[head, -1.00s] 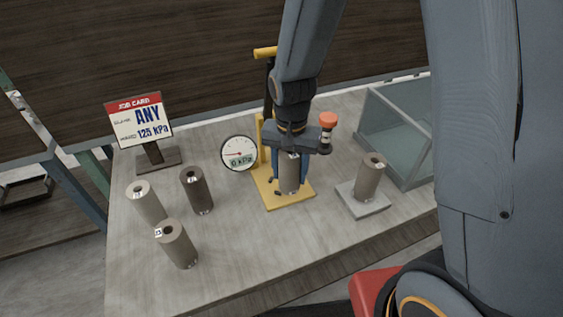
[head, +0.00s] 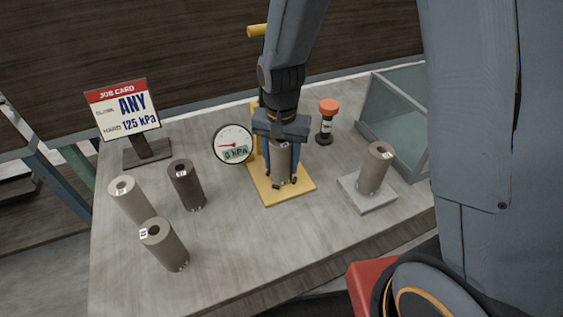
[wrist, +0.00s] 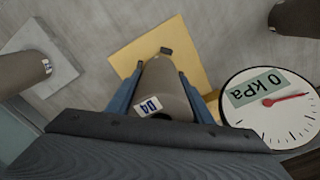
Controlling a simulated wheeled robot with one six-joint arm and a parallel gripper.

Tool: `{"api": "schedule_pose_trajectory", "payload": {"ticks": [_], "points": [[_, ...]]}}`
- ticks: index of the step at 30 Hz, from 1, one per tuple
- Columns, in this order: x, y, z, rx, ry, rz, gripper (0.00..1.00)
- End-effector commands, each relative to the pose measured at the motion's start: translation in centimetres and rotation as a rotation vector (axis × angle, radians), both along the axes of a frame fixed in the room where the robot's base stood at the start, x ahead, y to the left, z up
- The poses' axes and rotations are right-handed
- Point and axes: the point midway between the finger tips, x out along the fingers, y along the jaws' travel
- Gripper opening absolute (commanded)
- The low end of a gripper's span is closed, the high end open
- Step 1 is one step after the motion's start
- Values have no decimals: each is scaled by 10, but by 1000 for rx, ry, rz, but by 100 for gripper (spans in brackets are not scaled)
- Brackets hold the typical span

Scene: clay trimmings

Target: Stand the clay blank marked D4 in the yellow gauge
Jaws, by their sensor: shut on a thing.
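The grey-brown clay blank marked D4 (wrist: 163,88) is between the blue fingers of my gripper (wrist: 163,95), which is shut on it. Its D4 label faces the wrist camera. In the head view the blank (head: 281,158) is upright over the base plate of the yellow gauge (head: 303,188), among small dark stops. I cannot tell whether its foot touches the plate. The gauge's round dial (head: 233,143) reads 0 kPa; it also shows in the wrist view (wrist: 270,118).
Several other blanks stand near: a pale one (head: 130,200), a dark one (head: 187,186), a tan one (head: 165,246), and one (head: 376,168) on a grey pad (head: 368,202). An orange-topped tool (head: 327,122), a glass-sided box (head: 395,125) and a job card (head: 122,110) stand behind.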

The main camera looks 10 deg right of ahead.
Motion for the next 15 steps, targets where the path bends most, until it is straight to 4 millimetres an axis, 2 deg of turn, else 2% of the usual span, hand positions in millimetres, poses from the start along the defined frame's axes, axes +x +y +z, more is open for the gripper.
{"api": "schedule_pose_trajectory", "payload": {"ticks": [8, 9, 11, 15], "points": [[0, 0, -2, 0, 0, 0, 6], [0, 0, -2, 0, 0, 0, 53], [0, 0, -2, 0, 0, 0, 63], [0, 0, -2, 0, 0, 0, 65]]}}
